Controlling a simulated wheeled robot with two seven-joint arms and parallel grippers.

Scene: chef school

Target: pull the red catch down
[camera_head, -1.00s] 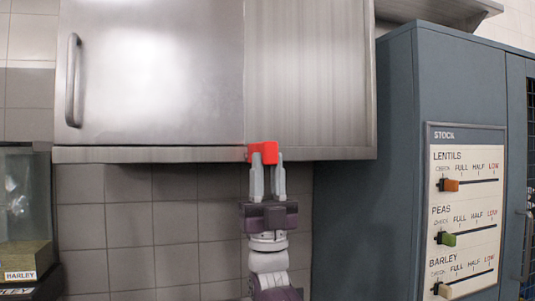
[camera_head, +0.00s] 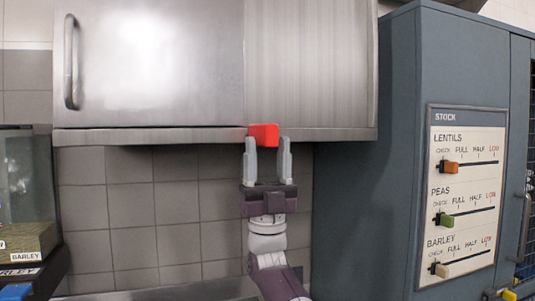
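The red catch (camera_head: 264,134) is a small block at the lower edge of the steel wall cabinet (camera_head: 310,70), right of the door's edge. My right gripper (camera_head: 268,147) comes up from below in the head view. It is open, with one pale finger to the left of the catch and one to the right. The fingertips reach the height of the catch's lower part. I cannot tell whether either finger touches it. My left gripper is not in view.
The cabinet door (camera_head: 160,65) is shut and has a bar handle (camera_head: 72,62) at left. A blue-grey cabinet (camera_head: 370,160) with a stock panel (camera_head: 465,195) stands close on the right. A glass-fronted barley bin (camera_head: 28,200) is at left. Tiled wall lies behind my arm.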

